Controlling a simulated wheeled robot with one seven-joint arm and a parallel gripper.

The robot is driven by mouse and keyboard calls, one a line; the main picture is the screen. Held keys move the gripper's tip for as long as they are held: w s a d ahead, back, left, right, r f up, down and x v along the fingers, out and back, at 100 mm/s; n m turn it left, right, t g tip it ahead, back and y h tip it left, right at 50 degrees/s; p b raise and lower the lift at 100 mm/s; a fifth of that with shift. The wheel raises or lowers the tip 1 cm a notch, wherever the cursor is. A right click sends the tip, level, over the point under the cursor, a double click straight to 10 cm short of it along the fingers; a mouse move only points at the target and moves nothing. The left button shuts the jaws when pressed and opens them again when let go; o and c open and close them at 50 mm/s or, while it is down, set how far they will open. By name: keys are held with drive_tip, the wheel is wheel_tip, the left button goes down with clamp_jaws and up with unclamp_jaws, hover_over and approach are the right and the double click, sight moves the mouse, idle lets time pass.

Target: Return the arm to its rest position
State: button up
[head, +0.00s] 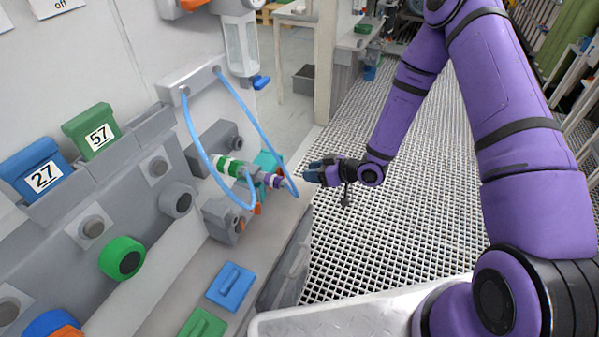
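My purple arm reaches down from the upper right, and my gripper (312,174) points left at the middle of the view. Its fingertips are small and dark, just right of a blue hose loop and a purple-tipped fitting (274,181). A narrow gap seems to lie between the gripper and the hose. I see nothing clearly held, and the finger opening is too small to make out.
A grey panel with knobs and a green ring (122,258) fills the left. Blue bin 27 (40,172) and green bin 57 (93,131) sit on top. A blue lid (231,286) lies on the ledge. Grated floor (420,215) is open below my arm.

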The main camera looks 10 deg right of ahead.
drive_tip(key=shift+v, duration=0.9)
drive_tip(key=w+d+r+m+h, duration=0.1)
drive_tip(key=d+r+h, duration=0.2)
drive_tip(key=r, duration=0.4)
drive_tip(key=w+d+r+t+h, duration=0.1)
drive_tip(key=d+r+h, duration=0.25)
drive_tip(key=r, duration=0.25)
drive_tip(key=w+d+r+m+h, duration=0.1)
drive_tip(key=d+r+h, duration=0.1)
drive_tip(key=d+r, duration=0.35)
drive_tip(key=s+d+r+m+h, duration=0.1)
drive_tip(key=s+r+m+h, duration=0.1)
drive_tip(key=s+r, duration=0.45)
drive_tip(key=s+d+r+m+h, duration=0.1)
drive_tip(key=s+d+r+h, duration=0.15)
drive_tip(key=r, duration=0.65)
drive_tip(key=s+r+m+g, duration=0.1)
drive_tip(key=s+r, duration=0.3)
drive_tip(key=s, duration=0.8)
drive_tip(key=s+a+r+m+g+y, duration=0.1)
drive_tip(key=s+r+m, duration=0.3)
drive_tip(key=s, duration=0.8)
drive_tip(key=shift+r+g, duration=0.3)
drive_tip(key=shift+r, duration=0.1)
